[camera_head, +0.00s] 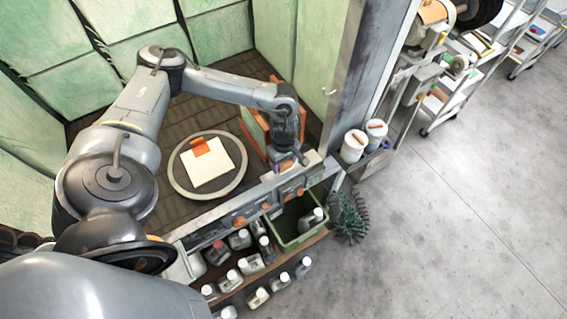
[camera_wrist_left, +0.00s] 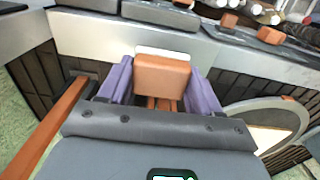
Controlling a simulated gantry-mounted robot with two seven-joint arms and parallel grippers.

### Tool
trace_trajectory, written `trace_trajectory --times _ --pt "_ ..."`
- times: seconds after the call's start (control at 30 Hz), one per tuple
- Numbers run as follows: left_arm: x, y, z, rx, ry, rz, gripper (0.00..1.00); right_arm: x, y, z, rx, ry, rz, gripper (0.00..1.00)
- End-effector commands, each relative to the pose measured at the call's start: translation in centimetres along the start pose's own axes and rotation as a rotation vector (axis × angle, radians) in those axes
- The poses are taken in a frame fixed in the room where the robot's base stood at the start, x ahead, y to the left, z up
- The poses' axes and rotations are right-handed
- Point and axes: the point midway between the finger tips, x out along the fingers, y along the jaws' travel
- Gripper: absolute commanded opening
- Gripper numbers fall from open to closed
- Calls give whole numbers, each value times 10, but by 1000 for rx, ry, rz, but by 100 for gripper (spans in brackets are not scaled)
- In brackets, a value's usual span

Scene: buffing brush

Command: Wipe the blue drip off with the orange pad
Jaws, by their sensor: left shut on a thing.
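My left gripper (camera_head: 288,160) hangs at the right side of the booth, close to the grey front ledge. The left wrist view shows its two purple fingers (camera_wrist_left: 161,88) closed on the sides of the orange pad (camera_wrist_left: 162,76), which has a pale edge along its far side. In the head view the held pad is not clear behind the gripper. I cannot make out a blue drip in either view. My right gripper is not in view.
A round turntable (camera_head: 178,185) carries a white board (camera_head: 207,172) with an orange piece (camera_head: 200,148) on it. Orange blocks (camera_head: 239,221) line the ledge. Several bottles (camera_head: 251,264) and a green bin (camera_head: 286,232) stand below. Two white tubs (camera_head: 354,146) stand right of the booth.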

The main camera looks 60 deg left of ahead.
Motion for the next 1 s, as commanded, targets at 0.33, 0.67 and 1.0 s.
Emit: trace_trajectory --times 0.33,0.67,1.0 --pt "-34 -1 -1 -3 0 1 35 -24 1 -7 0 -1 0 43" --pt "-38 -1 -1 -3 0 1 35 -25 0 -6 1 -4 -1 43" --pt "-44 7 14 22 -2 4 35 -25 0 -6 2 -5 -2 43"
